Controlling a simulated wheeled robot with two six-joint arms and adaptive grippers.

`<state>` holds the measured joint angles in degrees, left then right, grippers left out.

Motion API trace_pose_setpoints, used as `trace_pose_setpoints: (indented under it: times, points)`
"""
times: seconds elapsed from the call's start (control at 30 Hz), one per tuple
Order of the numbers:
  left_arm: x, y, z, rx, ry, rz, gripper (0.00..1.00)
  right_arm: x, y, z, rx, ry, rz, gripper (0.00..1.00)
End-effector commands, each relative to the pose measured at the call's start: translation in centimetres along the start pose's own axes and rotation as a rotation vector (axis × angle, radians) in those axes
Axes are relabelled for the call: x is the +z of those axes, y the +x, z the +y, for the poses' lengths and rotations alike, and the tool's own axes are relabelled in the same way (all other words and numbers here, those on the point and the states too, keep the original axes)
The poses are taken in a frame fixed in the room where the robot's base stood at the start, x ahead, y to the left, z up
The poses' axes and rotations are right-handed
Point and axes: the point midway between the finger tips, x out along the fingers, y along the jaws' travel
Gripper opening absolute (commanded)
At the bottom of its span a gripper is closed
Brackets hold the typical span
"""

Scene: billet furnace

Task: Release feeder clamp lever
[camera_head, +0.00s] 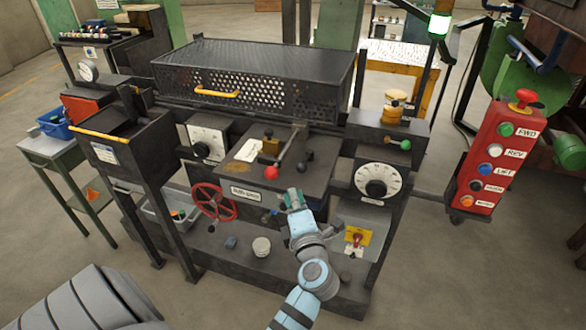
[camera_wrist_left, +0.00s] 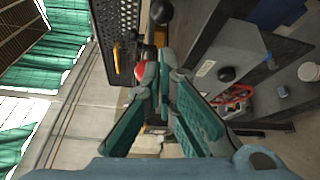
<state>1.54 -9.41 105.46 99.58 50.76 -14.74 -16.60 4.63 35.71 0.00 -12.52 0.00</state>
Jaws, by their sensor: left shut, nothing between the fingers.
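The feeder's front plate (camera_head: 245,183) carries a lever (camera_head: 291,147) with a red ball knob (camera_head: 273,172) at its near end. I cannot tell from its label whether this is the clamp lever. My left gripper (camera_head: 291,194) is near the plate's front edge, a little to the right of and below the knob, apart from it in the head view. Its fingers are shut and empty. In the left wrist view a red knob (camera_wrist_left: 147,72) shows just beyond the fingertips (camera_wrist_left: 163,78), which partly cover the lever. My right gripper is not in view.
A green-knobbed lever (camera_head: 404,145) and a white dial (camera_head: 381,180) are to the right. A red handwheel (camera_head: 213,202) is below left of the plate. A perforated guard (camera_head: 255,72) stands behind. A red button panel (camera_head: 500,155) hangs at the far right.

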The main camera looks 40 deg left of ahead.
Motion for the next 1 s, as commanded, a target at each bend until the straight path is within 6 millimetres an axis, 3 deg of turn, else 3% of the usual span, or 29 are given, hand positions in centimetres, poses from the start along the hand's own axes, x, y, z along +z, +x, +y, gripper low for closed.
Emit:
trace_pose_setpoints:
  times: [0.13,0.27,0.5,0.7,1.0]
  points:
    - [0.4,-0.1,-0.1,-0.001,0.000,-0.008,0.00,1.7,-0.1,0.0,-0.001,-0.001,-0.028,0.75]
    - [0.5,0.6,0.0,0.000,0.001,-0.009,0.00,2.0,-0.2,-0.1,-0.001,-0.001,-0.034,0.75]
    - [0.3,4.7,0.1,0.003,0.003,-0.006,0.00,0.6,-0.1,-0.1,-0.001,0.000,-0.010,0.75]
    - [0.3,8.3,-0.1,0.001,0.002,-0.005,0.00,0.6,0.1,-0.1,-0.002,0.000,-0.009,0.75]
    - [0.2,10.0,-0.1,-0.001,0.001,-0.004,0.00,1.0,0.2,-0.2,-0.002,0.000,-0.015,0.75]
